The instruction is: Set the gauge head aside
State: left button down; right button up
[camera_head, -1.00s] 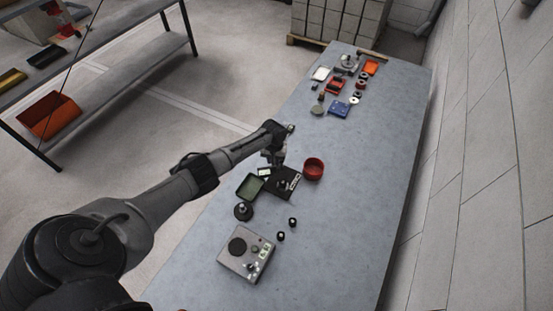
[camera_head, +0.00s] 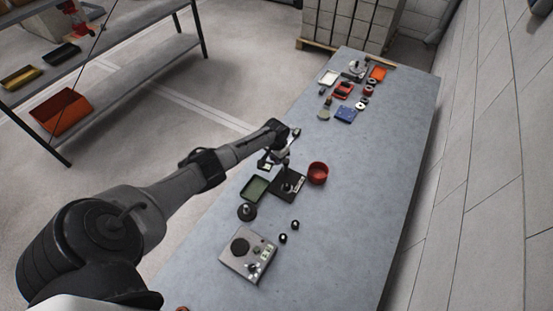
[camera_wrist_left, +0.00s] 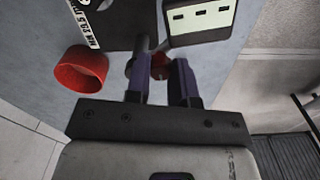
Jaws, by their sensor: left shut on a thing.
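How the fingers touch the head is partly hidden. My right gripper is out of view.
A grey control box (camera_head: 247,254) and two black knobs are nearer. Several parts lie at the far end. The table's right side is clear.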

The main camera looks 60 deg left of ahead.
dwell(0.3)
pick_arm(q)
jog(key=c, duration=1)
grip_release()
notch_tip(320, 180, up, 14)
jog(key=shift+f+p, duration=0.1)
jog(key=shift+p, duration=0.65)
